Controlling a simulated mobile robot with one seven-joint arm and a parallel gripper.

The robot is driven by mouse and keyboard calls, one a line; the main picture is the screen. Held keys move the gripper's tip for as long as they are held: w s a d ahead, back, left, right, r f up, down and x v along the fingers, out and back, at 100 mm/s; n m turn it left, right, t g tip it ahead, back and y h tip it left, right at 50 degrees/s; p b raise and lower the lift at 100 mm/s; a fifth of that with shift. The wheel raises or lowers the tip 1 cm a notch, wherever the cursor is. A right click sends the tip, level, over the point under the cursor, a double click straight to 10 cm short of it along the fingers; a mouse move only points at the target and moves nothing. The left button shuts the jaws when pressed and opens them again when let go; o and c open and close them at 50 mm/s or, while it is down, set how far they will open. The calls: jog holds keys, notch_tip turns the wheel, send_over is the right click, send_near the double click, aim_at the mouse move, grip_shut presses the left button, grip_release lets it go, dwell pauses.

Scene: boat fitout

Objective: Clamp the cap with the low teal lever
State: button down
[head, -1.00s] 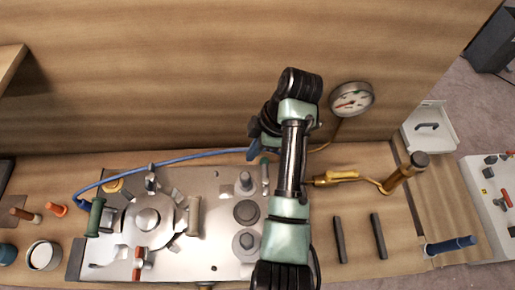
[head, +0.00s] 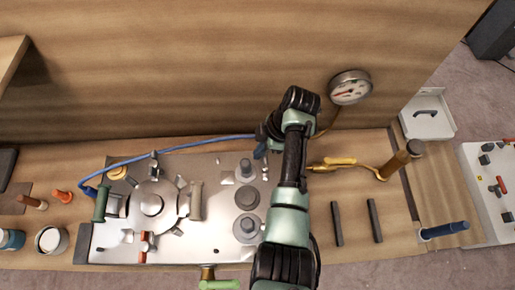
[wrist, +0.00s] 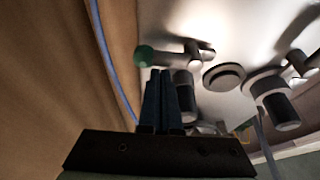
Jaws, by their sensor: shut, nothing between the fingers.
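The round metal cap (head: 151,203) sits on the left half of the silver plate (head: 205,250), with several levers around it. A dark green, teal-like lever (head: 101,204) stands at its left side. A beige lever (head: 196,203) is at its right, and a red-orange one (head: 145,243) is below it. Whether any lever presses on the cap I cannot tell. My gripper (head: 261,151) is shut and empty at the plate's upper right edge, well right of the cap. In the wrist view its dark blue fingers (wrist: 166,75) point toward a green-ended rod (wrist: 145,56), apparently just ahead of the tips.
Grey cylindrical fittings (head: 246,172) stand on the plate's right half. A blue hose (head: 200,145) runs along the back. A pressure gauge (head: 350,87), brass handle (head: 335,163) and two dark bars (head: 337,223) are to the right. A light green handle (head: 220,284) shows at the front edge.

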jog(key=shift+d+m+t+p, duration=0.35)
jog(key=shift+m+t+p, duration=0.1)
jog(key=shift+m, duration=0.65)
jog(key=m, duration=0.1)
jog(key=d+m+p, duration=0.1)
jog(key=shift+w+r+m+t, duration=0.1)
jog(key=shift+m+t, duration=0.2)
jog(key=shift+t, duration=0.05)
jog(key=m+p, duration=0.1)
jog(key=d+m+t+h, duration=0.1)
jog(key=m, duration=0.1)
jog(key=shift+d+m+p, duration=0.15)
jog(key=shift+m+p, duration=0.15)
jog(key=shift+p, duration=0.1)
jog(key=m+p, duration=0.1)
jog(key=m, duration=0.1)
jog(key=s+d+m+h+p, duration=0.1)
jog(key=m, duration=0.1)
jog(key=m+t, duration=0.1)
jog(key=m, duration=0.1)
jog(key=shift+s+d+h+p, duration=0.25)
jog(key=shift+d+h+p, duration=0.1)
jog(key=shift+h+p, duration=0.05)
jog(key=m, duration=0.1)
jog(key=m+h+p, duration=0.1)
jog(key=shift+s+d+m, duration=0.25)
jog(key=shift+s+m, duration=0.05)
jog(key=shift+s, duration=0.25)
jog(key=shift+d, duration=0.1)
